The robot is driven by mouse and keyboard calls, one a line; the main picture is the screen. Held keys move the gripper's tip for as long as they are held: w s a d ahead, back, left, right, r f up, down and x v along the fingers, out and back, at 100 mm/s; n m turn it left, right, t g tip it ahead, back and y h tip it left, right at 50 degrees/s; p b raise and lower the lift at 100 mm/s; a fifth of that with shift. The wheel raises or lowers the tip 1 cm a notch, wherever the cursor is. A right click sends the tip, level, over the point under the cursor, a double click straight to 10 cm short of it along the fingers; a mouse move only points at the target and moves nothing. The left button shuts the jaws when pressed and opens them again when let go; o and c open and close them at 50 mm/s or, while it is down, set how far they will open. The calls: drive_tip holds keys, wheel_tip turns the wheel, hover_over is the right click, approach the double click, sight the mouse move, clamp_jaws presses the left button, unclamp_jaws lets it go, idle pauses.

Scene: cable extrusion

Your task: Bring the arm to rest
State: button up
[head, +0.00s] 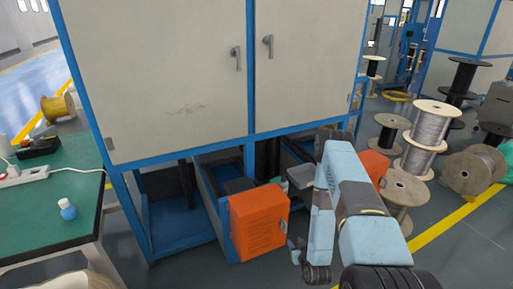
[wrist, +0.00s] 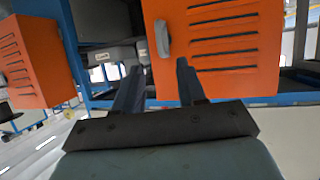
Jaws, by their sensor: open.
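My gripper (wrist: 158,80) shows at the centre of the wrist view. Its two dark fingers are apart with nothing between them. Behind the fingers is an orange slotted box (wrist: 225,45) with a grey handle; I cannot tell whether the fingertips touch it. In the head view my light-blue arm (head: 345,180) is bent, raised in the middle and folded down at its end, low in front of the blue-framed machine. The gripper is small and hard to make out there, near an orange box (head: 259,222).
A large blue-framed cabinet (head: 170,60) with closed grey doors fills the centre. Several cable spools (head: 430,125) stand at right. Another orange box (head: 374,165) is behind my arm. Floor is clear at lower right.

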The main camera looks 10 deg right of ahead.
drive_tip(key=w+d+r+n+g, duration=0.1)
drive_tip(key=w+r, duration=0.5)
drive_tip(key=r, duration=0.3)
drive_tip(key=w+d+r+g, duration=0.1)
drive_tip(key=w+r, duration=0.5)
drive_tip(key=r, duration=0.3)
wheel_tip(320, 180, up, 20)
drive_tip(key=s+g+h, duration=0.1)
drive_tip(key=g, duration=0.1)
drive_tip(key=s+a+r+m+g+h, duration=0.1)
drive_tip(key=s+r, duration=0.5)
drive_tip(key=r, duration=0.3)
drive_tip(key=s+a+r+m, duration=0.1)
drive_tip(key=s+r, duration=0.5)
drive_tip(key=r, duration=0.2)
drive_tip(key=s+a+r+g, duration=0.1)
drive_tip(key=s+r, duration=0.4)
drive_tip(key=s, duration=0.6)
drive_tip(key=s+a+r+g, duration=0.1)
drive_tip(key=s+r, duration=0.4)
drive_tip(key=s, duration=0.7)
drive_tip(key=shift+s+m+g+y, duration=0.3)
